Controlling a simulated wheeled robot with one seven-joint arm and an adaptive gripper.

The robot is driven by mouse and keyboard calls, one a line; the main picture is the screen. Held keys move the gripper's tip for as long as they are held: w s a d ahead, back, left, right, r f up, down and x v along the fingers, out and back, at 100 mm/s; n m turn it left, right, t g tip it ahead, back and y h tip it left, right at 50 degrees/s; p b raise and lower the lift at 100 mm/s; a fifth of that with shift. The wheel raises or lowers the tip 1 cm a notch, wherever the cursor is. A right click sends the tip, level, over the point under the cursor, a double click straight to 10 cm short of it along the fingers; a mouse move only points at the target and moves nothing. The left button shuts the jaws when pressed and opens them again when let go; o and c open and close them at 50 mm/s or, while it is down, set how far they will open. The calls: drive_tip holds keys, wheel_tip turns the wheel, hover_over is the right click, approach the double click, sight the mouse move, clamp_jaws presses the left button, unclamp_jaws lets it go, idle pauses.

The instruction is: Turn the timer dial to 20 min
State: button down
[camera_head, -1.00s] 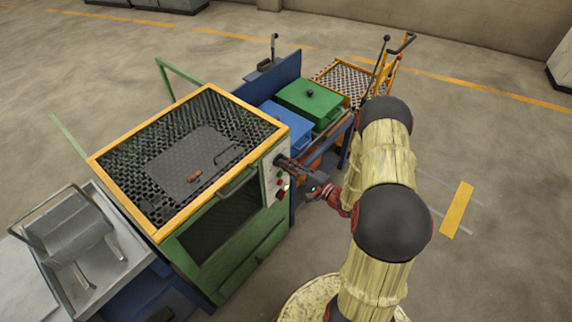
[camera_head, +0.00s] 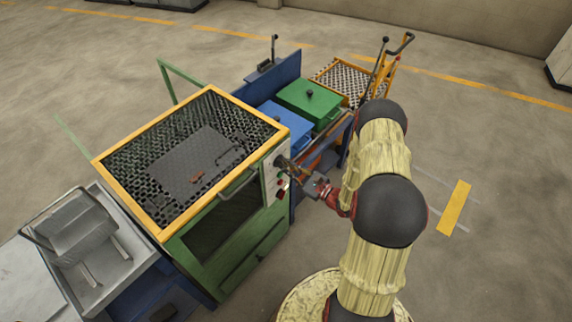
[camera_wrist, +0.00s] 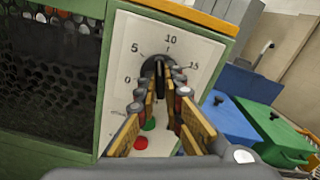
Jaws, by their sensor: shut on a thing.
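The timer dial (camera_wrist: 158,66) is a dark knob on a pale panel (camera_wrist: 120,62) at the furnace's front right. The wrist view shows the marks 0, 5, 10 and 15 around it; no 20 mark is seen, and the lower right of the scale is behind a finger. The knob's ridge looks roughly upright, near 10, but its exact setting is hard to tell. My gripper (camera_wrist: 161,84) is shut on the dial, one finger on each side. In the head view my gripper (camera_head: 286,164) reaches the panel from the right.
A green button (camera_wrist: 149,124) and a red button (camera_wrist: 141,143) sit below the dial. The green furnace (camera_head: 195,265) has an orange-rimmed mesh top. Blue (camera_head: 285,120) and green (camera_head: 310,98) lidded boxes stand behind it. The floor at the right is open.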

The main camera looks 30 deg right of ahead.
drive_tip(key=m+p, duration=0.1)
drive_tip(key=m, duration=0.2)
drive_tip(key=shift+m, duration=0.4)
drive_tip(key=m+p, duration=0.1)
drive_tip(key=m, duration=0.2)
drive_tip(key=shift+s+m+p, duration=0.1)
drive_tip(key=shift+m+p, duration=0.2)
drive_tip(key=m+p, duration=0.1)
drive_tip(key=m, duration=0.2)
drive_tip(key=shift+f+m, duration=0.1)
drive_tip(key=shift+m, duration=0.2)
drive_tip(key=m+p, duration=0.1)
drive_tip(key=m, duration=0.2)
drive_tip(key=shift+m, duration=0.3)
drive_tip(key=m+p, duration=0.3)
drive_tip(key=m, duration=1)
drive_tip(key=shift+a, duration=0.1)
drive_tip(key=c, duration=1.9)
unclamp_jaws()
